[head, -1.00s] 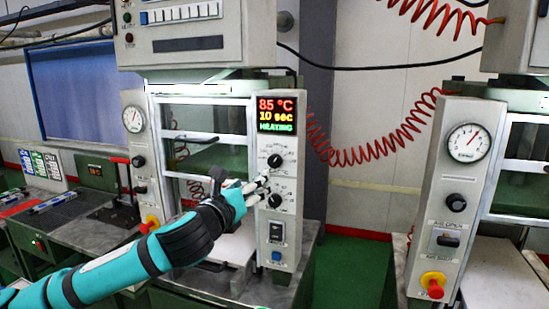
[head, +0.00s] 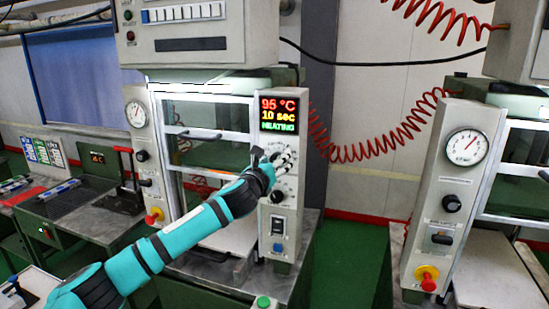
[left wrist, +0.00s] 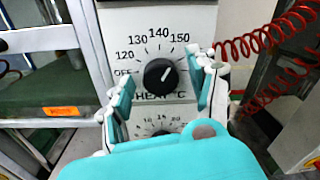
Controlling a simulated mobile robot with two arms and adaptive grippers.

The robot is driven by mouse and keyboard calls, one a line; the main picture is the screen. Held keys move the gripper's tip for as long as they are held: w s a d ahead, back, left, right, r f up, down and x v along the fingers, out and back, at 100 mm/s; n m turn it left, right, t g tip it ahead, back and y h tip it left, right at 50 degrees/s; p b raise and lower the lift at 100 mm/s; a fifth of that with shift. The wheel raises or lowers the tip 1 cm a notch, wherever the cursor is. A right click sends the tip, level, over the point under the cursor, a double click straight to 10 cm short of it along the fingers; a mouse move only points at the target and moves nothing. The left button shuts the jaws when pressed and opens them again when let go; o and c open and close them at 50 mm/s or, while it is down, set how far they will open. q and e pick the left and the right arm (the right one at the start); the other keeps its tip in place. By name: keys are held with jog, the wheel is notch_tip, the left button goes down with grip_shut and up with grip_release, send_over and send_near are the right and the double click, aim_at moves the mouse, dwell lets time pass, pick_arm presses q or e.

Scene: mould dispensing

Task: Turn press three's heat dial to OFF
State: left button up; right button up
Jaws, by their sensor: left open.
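The press's control panel (head: 266,225) has a lit display (head: 279,114) reading 95 °C, 10 sec, HEATING. The black heat dial (left wrist: 160,76) faces the left wrist camera. Its scale shows OFF at left and 120 to 150 around the top; its white mark points to the upper right. My left gripper (head: 280,160) is in front of the panel and hides the heat dial in the head view. In the left wrist view its teal fingers are open, one on each side of the dial, with no clear contact. My right gripper is not in view.
A second dial (head: 277,196) sits below, with a switch (head: 277,226) and blue button under it. A red coiled hose (head: 360,150) hangs to the right. Another press panel (head: 450,190) with a gauge stands further right, across a green floor gap.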

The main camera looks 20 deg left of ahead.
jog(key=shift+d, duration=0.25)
pick_arm(q)
jog(key=shift+c, duration=0.5)
jog(key=c, duration=1)
jog(key=shift+c, duration=0.2)
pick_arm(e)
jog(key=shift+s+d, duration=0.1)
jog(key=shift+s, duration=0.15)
